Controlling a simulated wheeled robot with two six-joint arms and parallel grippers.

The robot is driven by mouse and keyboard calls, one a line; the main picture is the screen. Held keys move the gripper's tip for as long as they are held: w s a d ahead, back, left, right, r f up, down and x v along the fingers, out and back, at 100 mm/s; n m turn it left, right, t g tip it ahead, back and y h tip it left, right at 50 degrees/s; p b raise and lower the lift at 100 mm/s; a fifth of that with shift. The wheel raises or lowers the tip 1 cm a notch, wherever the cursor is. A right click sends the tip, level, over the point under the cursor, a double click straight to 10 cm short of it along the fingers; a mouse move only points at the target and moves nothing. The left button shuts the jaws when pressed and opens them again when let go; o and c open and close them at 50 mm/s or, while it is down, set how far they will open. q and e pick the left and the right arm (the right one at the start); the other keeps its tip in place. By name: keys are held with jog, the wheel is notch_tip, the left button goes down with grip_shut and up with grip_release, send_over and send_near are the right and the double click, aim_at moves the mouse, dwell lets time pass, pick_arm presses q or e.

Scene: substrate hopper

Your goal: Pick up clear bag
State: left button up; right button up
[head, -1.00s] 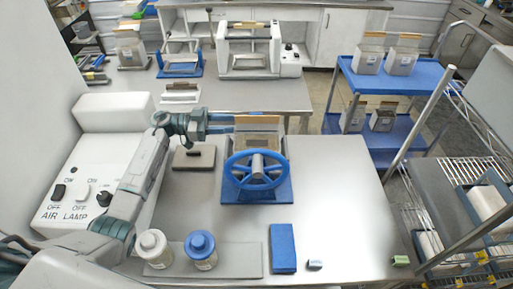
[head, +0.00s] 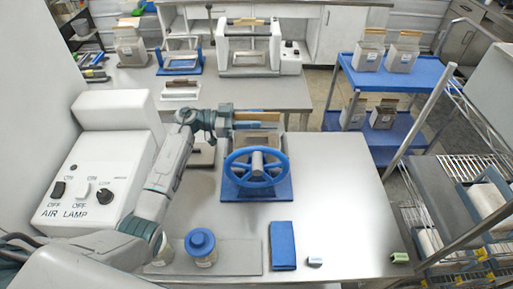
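A clear bag (head: 258,143) with a tan top strip stands behind the blue handwheel (head: 257,169), on a blue-based stand (head: 230,191). The wheel hides part of the bag. My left gripper (head: 262,125) reaches in from the left, level with the bag's upper part, just below the tan strip. Its fingers overlap the bag in the picture. I cannot tell whether they touch it or have closed on it. My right gripper is not in view.
Similar bags (head: 402,57) stand on a blue cart (head: 397,77) at the back right.

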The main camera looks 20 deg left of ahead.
pick_arm(q)
grip_shut()
dwell(1.1)
jog(key=shift+w+r, duration=0.1)
